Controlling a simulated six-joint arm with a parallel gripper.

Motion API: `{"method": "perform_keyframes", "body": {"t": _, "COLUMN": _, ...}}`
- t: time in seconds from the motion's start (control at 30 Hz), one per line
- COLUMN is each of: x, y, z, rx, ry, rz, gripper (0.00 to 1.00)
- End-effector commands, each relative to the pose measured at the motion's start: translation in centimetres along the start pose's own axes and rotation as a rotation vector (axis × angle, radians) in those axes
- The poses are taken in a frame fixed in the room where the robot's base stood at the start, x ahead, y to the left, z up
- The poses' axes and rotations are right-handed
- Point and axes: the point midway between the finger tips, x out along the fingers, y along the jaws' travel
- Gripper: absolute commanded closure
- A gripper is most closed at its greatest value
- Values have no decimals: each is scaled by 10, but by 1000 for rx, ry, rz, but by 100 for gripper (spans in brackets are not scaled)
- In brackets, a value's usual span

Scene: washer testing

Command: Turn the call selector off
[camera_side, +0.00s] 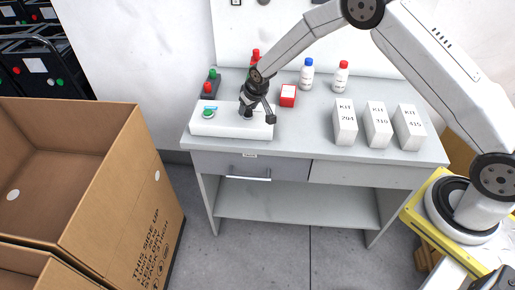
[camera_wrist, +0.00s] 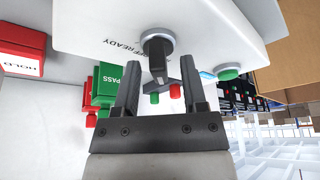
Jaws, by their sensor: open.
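The call selector is a dark knob (camera_wrist: 157,58) on a round grey base, mounted on a white control box (camera_wrist: 90,25). Part of a label ending in "READY" shows beside it. In the side view the white control box (camera_side: 232,129) lies at the left of the table, and my gripper hides most of the knob. My gripper (camera_wrist: 160,75) is open, its fingers on either side of the knob's handle with the tips close to it; contact cannot be told. In the side view my gripper (camera_side: 256,112) is over the box's right half, pointing down.
A green button (camera_side: 208,113) is on the box's left half. A red box (camera_side: 287,96) stands close right of my gripper. Bottles with blue (camera_side: 307,75) and red (camera_side: 341,78) caps stand behind; several white kit boxes (camera_side: 377,126) are at right. The table's front middle is clear.

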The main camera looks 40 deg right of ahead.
Motion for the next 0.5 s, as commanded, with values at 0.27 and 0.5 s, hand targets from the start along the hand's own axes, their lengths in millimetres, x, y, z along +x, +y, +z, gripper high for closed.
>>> {"method": "perform_keyframes", "body": {"t": 0.27, "x": 1, "y": 0, "z": 0, "rx": 0, "ry": 1, "rz": 0, "gripper": 46}}
{"method": "perform_keyframes", "body": {"t": 0.5, "x": 1, "y": 0, "z": 0, "rx": 0, "ry": 0, "rz": 0, "gripper": 100}}
